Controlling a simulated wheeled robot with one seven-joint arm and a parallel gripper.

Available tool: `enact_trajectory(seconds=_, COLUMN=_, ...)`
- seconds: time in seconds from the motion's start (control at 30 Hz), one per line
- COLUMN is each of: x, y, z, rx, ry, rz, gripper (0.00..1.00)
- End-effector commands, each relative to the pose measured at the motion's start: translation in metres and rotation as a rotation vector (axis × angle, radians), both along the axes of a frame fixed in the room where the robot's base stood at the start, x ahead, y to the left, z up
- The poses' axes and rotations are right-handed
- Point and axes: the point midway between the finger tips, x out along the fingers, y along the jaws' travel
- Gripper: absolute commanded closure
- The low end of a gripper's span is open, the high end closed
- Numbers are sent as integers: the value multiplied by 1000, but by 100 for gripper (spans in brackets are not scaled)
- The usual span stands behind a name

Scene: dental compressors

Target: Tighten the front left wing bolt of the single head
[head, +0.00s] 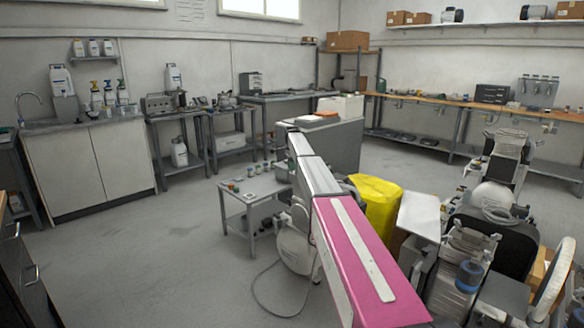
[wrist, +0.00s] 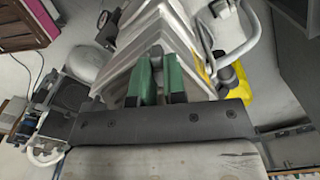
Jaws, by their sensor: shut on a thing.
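In the wrist view my gripper (wrist: 158,68) has two green fingers close together with a narrow gap between them. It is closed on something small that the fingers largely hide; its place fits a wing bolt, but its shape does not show. The fingertips are at a pale ribbed housing (wrist: 183,38), which fits the single head. In the head view a white compressor tank (head: 296,250) shows on the floor, partly behind my arm. My gripper and the head's bolts are hidden from that view.
A low grey table (head: 258,188) with small parts stands left of the tank. A hose (head: 257,292) lies on the floor. A yellow thing (head: 376,205) and another compressor (head: 492,195) crowd the right. Open floor lies at left.

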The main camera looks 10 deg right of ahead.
Motion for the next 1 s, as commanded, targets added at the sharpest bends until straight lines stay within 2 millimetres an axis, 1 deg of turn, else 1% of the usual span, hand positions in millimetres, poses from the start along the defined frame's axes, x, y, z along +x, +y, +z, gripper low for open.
enact_trajectory(seconds=0.2, x=0, y=0, z=0, rx=0, ry=0, rz=-146, gripper=100)
enact_trajectory(seconds=0.4, x=0, y=0, z=0, rx=0, ry=0, rz=-230, gripper=100)
enact_trajectory(seconds=0.67, x=0, y=0, z=0, rx=0, ry=-1, rz=-276, gripper=100)
enact_trajectory(seconds=1.0, x=0, y=0, z=0, rx=0, ry=-1, rz=-279, gripper=100)
